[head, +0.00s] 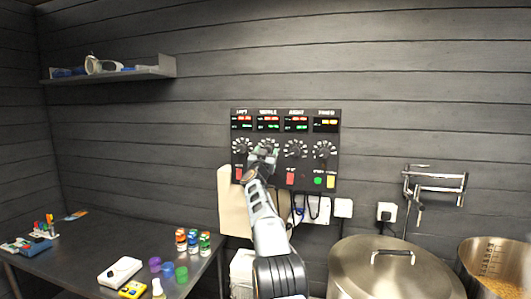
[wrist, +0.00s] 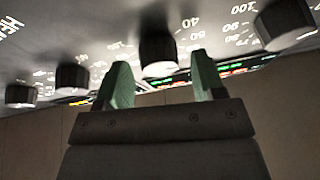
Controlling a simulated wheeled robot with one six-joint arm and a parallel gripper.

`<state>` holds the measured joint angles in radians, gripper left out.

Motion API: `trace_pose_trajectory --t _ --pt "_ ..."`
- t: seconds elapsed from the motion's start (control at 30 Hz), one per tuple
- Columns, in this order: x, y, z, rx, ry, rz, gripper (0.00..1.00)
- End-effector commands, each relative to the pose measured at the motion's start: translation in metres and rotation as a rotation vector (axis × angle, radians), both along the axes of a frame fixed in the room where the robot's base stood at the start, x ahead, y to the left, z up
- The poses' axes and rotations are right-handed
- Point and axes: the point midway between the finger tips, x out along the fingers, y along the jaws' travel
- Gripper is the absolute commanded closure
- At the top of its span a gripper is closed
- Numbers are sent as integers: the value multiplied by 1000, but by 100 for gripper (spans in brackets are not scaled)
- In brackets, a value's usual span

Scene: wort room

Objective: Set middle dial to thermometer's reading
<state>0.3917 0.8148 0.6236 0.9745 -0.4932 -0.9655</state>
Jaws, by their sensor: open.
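The dark control panel (head: 285,180) hangs on the wall in the head view, with four dials in a row under lit displays. My gripper (head: 264,155) is in front of the middle dial's column and partly hides that dial. In the wrist view the panel appears upside down, and my open gripper (wrist: 160,70) has its green fingers apart. The black middle dial (wrist: 158,46) shows in line with the gap between them; I cannot tell whether they touch it. The dial's pointer is not readable. I cannot identify a thermometer or read one with certainty.
Neighbouring dials (wrist: 72,77) (wrist: 285,22) flank the middle one. Red, green and yellow switches (head: 318,181) sit below. A metal table (head: 90,240) at left holds bottles, a white device (head: 120,271) and a yellow device (head: 132,289). A lidded steel pot (head: 392,275) stands at right.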

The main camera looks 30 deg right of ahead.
Motion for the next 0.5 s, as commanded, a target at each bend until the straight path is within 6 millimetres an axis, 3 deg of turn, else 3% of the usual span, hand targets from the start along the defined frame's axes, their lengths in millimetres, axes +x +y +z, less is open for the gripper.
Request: trace_pose_trajectory --t 0.13,0.5 --pt "0 0 0 0 0 0 37" --pt "0 0 0 -1 -1 0 73"
